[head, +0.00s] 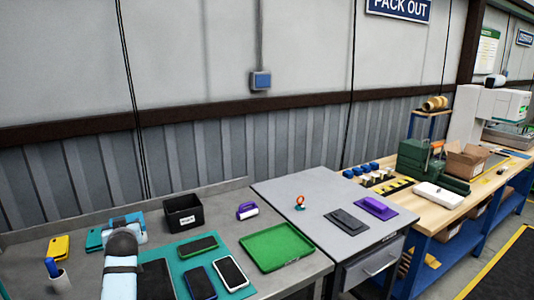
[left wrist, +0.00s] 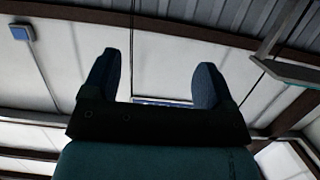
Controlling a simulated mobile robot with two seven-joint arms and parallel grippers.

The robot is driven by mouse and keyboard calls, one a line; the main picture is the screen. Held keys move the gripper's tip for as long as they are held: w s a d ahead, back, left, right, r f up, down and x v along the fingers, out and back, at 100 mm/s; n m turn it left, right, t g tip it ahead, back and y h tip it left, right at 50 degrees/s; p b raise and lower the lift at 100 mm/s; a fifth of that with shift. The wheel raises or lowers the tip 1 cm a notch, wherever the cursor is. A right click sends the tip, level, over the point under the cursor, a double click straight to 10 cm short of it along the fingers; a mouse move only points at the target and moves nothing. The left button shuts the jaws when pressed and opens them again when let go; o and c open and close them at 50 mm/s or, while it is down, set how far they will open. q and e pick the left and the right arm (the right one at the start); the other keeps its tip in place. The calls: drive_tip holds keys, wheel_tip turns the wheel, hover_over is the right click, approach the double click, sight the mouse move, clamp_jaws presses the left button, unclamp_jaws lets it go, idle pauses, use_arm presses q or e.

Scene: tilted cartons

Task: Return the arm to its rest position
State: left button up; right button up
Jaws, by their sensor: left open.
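My left gripper (left wrist: 156,72) shows in the left wrist view with its two dark blue fingers wide apart and nothing between them. It points up toward the white wall and the ceiling beams, clear of any surface. In the head view, my left arm (head: 121,272), with pale and dark links, rises from the bottom edge over the left part of the grey bench; I cannot make out its fingers there. My right arm and gripper are in neither view.
The air above the benches looks clear.

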use_arm(q)
drive_tip(key=s+d+f+m+h+p, duration=0.1)
drive_tip(key=s+d+f+m, duration=0.1)
drive_tip(key=s+f, duration=0.3)
drive_tip(key=s+d+f+m+h+p, duration=0.1)
drive_tip(key=s+d+f+m+h, duration=0.1)
drive_tip(key=s+d+f, duration=0.2)
drive_tip(key=s+d+f+m+h+p, duration=0.1)
drive_tip(key=s+d+f+m+h, duration=0.1)
drive_tip(key=s+f, duration=0.6)
drive_tip(key=shift+s+d, duration=0.85)
drive_tip(key=shift+s, duration=0.15)
drive_tip(key=s+d+f+m+h, duration=0.1)
drive_tip(key=s+d, duration=0.3)
drive_tip(key=s, duration=0.4)
drive_tip(key=s+d+f+m+g+h+p, duration=0.1)
drive_tip(key=s+d+f+h, duration=0.1)
drive_tip(key=s, duration=0.5)
drive_tip(key=s+d+f+g+h+p, duration=0.1)
drive_tip(key=s+d+f+h, duration=0.1)
drive_tip(key=s+d, duration=0.3)
drive_tip(key=s+f, duration=0.1)
drive_tip(key=s, duration=0.2)
drive_tip(key=shift+s+d+m+h, duration=0.3)
drive_tip(key=shift+s+d+m, duration=0.05)
drive_tip(key=shift+m, duration=0.05)
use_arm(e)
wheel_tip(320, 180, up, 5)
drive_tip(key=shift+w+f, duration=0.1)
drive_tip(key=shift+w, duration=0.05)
